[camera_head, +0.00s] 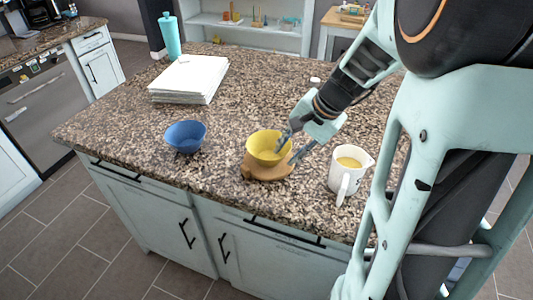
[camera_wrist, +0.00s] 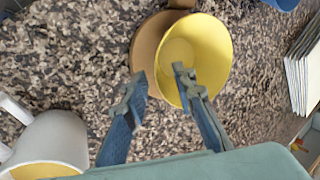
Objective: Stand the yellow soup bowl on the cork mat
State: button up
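The yellow soup bowl (camera_head: 266,149) stands upright over the round brown cork mat (camera_head: 264,174), near the counter's front edge. In the wrist view the bowl (camera_wrist: 205,50) covers the mat's right part, and the mat (camera_wrist: 143,45) shows at its left. The bowl's underside is hidden, so full contact with the mat cannot be told. My gripper (camera_head: 288,150) is at the bowl's right side. In the wrist view my gripper (camera_wrist: 159,77) is open, its fingertips apart across the bowl's near-left rim, one over the bowl and one outside it.
A white mug (camera_head: 345,178) with yellow contents stands close right of the mat. A blue bowl (camera_head: 185,137) stands to the left. A white paper stack (camera_head: 190,78) and a turquoise bottle (camera_head: 170,36) are farther back. The counter's middle is clear.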

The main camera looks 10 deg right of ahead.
jog(key=shift+o, duration=0.5)
jog(key=o, duration=0.5)
jog(key=shift+c, duration=0.2)
jog(key=p+v, duration=0.4)
jog(key=v, duration=0.3)
jog(key=shift+s, duration=0.1)
dwell(0.3)
